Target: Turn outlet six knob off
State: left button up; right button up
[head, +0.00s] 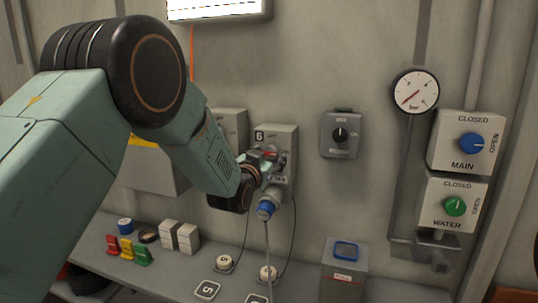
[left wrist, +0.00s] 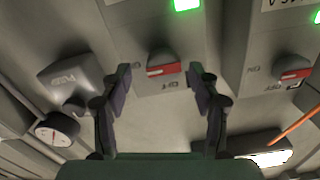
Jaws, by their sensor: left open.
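The grey outlet six box (head: 284,131) with a "6" label hangs on the wall in the head view. Its dark knob (left wrist: 162,66) with a red band shows in the left wrist view, between my finger pads, with a gap on each side. "OFF" lettering seems to be near it. A green light (left wrist: 186,4) is lit on this box. My left gripper (head: 272,166) is open in front of the box; in the left wrist view its fingers (left wrist: 160,78) straddle the knob. In the head view my gripper partly hides the knob. My right gripper is not in view.
A second knob (left wrist: 294,68) on the neighbouring outlet box is right in the left wrist view. A blue plug (head: 266,209) with a cable hangs below the gripper. A grey switch box (head: 341,134) and gauge (head: 415,91) are to the right. A shelf (head: 185,267) runs below.

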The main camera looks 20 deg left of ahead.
pick_arm(q)
jog(key=shift+w+a+f, duration=0.1)
jog(key=shift+a+f, duration=0.05)
jog(key=shift+a, duration=0.35)
jog(key=shift+c, duration=0.2)
jog(key=shift+d, duration=0.4)
jog(key=c, duration=0.5)
jog(key=shift+c, duration=0.5)
jog(key=shift+a, duration=0.25)
jog(key=c, duration=0.3)
jog(key=shift+d, duration=0.15)
jog(key=shift+c, duration=1.2)
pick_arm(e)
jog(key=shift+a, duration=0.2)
